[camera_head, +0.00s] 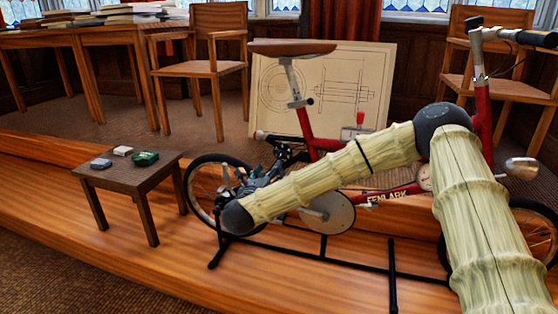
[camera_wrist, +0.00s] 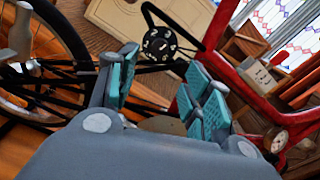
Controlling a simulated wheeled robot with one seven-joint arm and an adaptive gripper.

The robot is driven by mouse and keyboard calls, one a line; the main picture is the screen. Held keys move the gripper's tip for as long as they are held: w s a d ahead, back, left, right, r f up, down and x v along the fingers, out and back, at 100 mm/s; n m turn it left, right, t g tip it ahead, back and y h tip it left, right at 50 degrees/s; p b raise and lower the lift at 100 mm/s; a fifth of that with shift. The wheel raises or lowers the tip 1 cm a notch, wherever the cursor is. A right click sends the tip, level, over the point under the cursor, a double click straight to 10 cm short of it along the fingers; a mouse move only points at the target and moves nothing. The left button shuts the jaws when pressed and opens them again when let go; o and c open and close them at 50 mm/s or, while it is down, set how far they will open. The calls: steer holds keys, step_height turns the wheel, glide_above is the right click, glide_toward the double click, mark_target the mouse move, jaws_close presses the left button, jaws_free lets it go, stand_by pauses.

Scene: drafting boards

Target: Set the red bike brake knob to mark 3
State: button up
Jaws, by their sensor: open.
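The red bike (camera_head: 312,130) stands on a black floor stand on the wooden platform. A round black dial (camera_wrist: 159,44) with pale marks around its face sits on a black bracket in the wrist view. It looks like the brake knob; its setting is too small to read. My gripper (camera_wrist: 163,64) is open, its teal-padded fingers apart with nothing between them. The dial lies beyond the fingertips, in line with the gap.
A small dark table (camera_head: 128,176) with a few small items stands at left. A drawing board (camera_head: 322,85) leans behind the bike. The red frame tube (camera_wrist: 222,28) passes close to the right fingers; black stays run by the left finger. A gauge (camera_wrist: 276,140) is at lower right.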

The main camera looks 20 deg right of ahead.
mark_target(280, 156)
steer(key=b+x, duration=0.2)
steer(key=x, duration=0.8)
steer(key=shift+w+d, duration=0.2)
steer(key=shift+w, duration=0.05)
steer(key=c, duration=1)
